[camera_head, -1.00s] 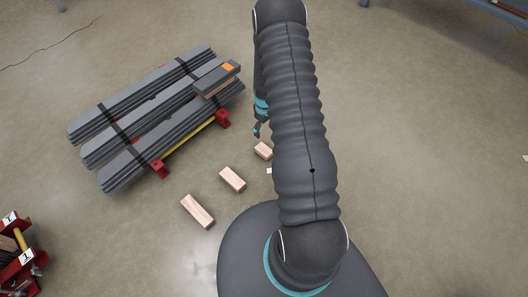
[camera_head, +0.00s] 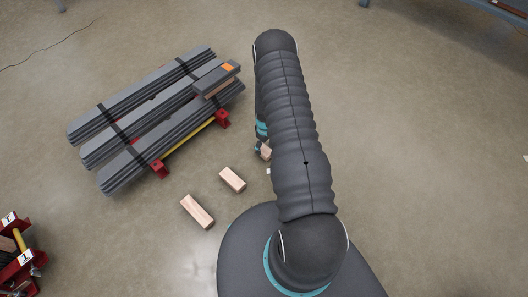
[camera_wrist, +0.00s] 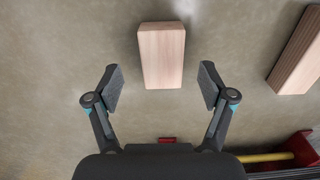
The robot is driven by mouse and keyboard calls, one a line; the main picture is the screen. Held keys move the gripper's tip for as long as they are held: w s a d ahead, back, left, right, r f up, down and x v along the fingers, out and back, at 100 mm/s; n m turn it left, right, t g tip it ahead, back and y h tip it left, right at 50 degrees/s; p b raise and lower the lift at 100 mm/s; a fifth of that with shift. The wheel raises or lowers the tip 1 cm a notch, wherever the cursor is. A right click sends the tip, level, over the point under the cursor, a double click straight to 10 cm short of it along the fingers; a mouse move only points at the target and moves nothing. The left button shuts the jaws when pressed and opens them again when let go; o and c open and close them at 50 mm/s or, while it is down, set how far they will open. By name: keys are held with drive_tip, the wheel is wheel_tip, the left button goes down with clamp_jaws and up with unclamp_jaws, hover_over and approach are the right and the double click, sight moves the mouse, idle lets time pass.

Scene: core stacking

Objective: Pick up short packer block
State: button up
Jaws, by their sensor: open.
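A short wooden packer block (camera_wrist: 162,55) lies on the floor in the wrist view, just beyond and between the fingers of my gripper (camera_wrist: 160,88). The fingers are spread apart on either side and do not touch it. In the head view this block (camera_head: 265,152) is mostly hidden by my arm and gripper. A second block (camera_head: 232,179) lies to its left, and a longer one (camera_head: 197,211) lies further left and nearer. The wrist view also shows part of another block (camera_wrist: 298,55) at the right edge.
Strapped grey core bundles (camera_head: 110,152) rest on a red and yellow stand (camera_head: 190,146) at the left, with a grey piece and a wooden piece on top. A red rack (camera_head: 22,258) stands at the lower left. The floor to the right is clear.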

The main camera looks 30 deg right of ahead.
sight(264, 150)
drive_tip(key=f, duration=0.4)
drive_tip(key=shift+w+a+f, duration=0.15)
drive_tip(key=shift+w+a, duration=0.05)
drive_tip(key=c, duration=1.3)
